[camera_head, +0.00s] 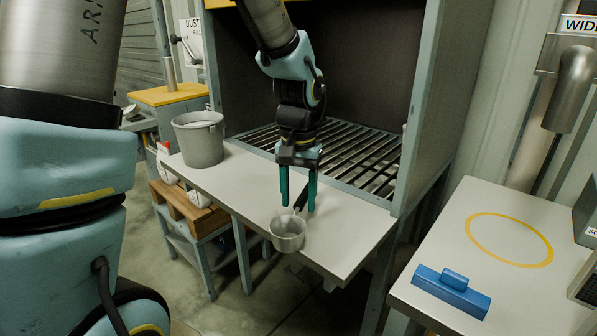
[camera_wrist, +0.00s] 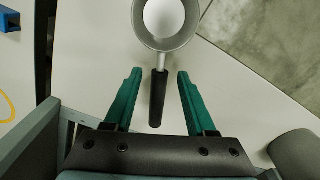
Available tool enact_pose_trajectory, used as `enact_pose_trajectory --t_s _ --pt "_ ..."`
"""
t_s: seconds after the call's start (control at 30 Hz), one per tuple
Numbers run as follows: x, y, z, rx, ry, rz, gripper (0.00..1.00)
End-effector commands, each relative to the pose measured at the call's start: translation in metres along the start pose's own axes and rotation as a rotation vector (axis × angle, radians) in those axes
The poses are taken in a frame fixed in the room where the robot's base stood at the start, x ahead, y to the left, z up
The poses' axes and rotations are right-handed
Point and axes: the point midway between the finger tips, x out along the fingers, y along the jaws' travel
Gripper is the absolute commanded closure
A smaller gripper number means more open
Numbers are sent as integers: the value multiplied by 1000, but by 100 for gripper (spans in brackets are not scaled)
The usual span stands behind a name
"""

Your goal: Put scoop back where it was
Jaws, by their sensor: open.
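The scoop (camera_head: 287,236) is a small grey metal cup with a black handle, at the front edge of the light table in the head view. In the wrist view its cup (camera_wrist: 187,38) is at the top and its black handle (camera_wrist: 158,98) points toward my gripper. My gripper (camera_head: 298,206) has two green fingers pointing down over the table. It is open, with a finger on each side of the handle and a gap to it on both sides in the wrist view (camera_wrist: 158,74). A pale round patch shows inside the cup.
A grey bucket (camera_head: 199,139) stands at the table's left end. A slatted grate (camera_head: 350,155) lies inside the cabinet behind. A separate table (camera_head: 425,252) at right has a yellow ring (camera_head: 509,240) and a blue block (camera_head: 451,291). The light table (camera_head: 345,232) is clear right of the scoop.

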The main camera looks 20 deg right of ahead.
Motion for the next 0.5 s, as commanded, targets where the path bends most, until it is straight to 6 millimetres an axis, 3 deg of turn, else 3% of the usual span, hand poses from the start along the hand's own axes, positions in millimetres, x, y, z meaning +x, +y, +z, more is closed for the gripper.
enact_pose_trajectory --t_s 0.3,0.5 --pt "-67 0 -1 -1 5 0 44" --pt "-93 0 0 -1 2 1 44"
